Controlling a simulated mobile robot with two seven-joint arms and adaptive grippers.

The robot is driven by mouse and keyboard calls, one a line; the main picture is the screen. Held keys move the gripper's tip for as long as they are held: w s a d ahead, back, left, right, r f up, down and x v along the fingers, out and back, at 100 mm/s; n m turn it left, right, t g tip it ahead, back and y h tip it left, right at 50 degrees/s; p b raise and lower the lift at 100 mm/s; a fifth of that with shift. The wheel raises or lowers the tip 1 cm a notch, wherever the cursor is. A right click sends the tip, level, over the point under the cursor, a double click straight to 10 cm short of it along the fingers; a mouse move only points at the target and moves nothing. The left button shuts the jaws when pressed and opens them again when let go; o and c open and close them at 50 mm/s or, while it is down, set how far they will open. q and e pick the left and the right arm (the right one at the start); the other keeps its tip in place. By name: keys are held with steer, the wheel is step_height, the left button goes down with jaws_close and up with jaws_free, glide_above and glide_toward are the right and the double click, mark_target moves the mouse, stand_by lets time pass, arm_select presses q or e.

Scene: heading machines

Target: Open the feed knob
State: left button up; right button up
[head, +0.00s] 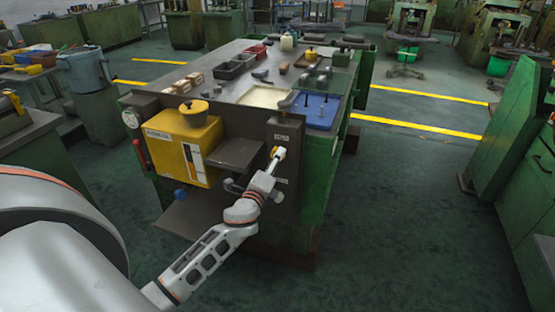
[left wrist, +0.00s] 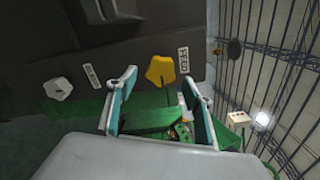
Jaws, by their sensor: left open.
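The feed knob (left wrist: 160,70) is a yellow lobed knob on a dark panel in the left wrist view, beside a small white label (left wrist: 184,60). In the head view the yellow knob (head: 278,151) shows at the dark front panel, partly hidden by my gripper. My left gripper (left wrist: 160,82) is open, its two fingers on either side of the knob in the picture. I cannot tell whether they touch it. In the head view my left gripper (head: 271,166) is right at the panel, below its label. My right gripper is not in view.
A white knob (left wrist: 58,88) with its own label sits on the same panel. A yellow box (head: 183,145) and a dark shelf (head: 235,153) stand left of the gripper. The machine top holds trays, including a blue tray (head: 325,117). Floor at right is free.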

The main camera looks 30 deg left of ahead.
arm_select(q)
steer(key=v, duration=0.9)
steer(key=shift+s, duration=0.35)
steer(key=s+d+f+n+g+h, duration=0.2)
steer(key=s+d+f+n, duration=0.3)
steer(key=f, duration=0.5)
steer(key=s+d+f+n+g+h, duration=0.3)
steer(key=s+d+f+n, duration=0.3)
steer(key=s+d+f, duration=0.3)
steer(key=shift+s+f, duration=0.4)
steer(key=shift+s, duration=0.2)
steer(key=s+d+f+n, duration=0.1)
steer(key=s, duration=0.1)
steer(key=s+d+f+n+g+h, duration=0.1)
steer(key=s+d+n, duration=0.1)
steer(key=s+d+f+n+h, duration=0.1)
steer(key=s+d, duration=0.1)
steer(key=shift+s+d+f+g, duration=0.15)
steer(key=shift+d+f+g, duration=0.05)
steer(key=shift+f+g, duration=0.1)
steer(key=shift+c, duration=0.2)
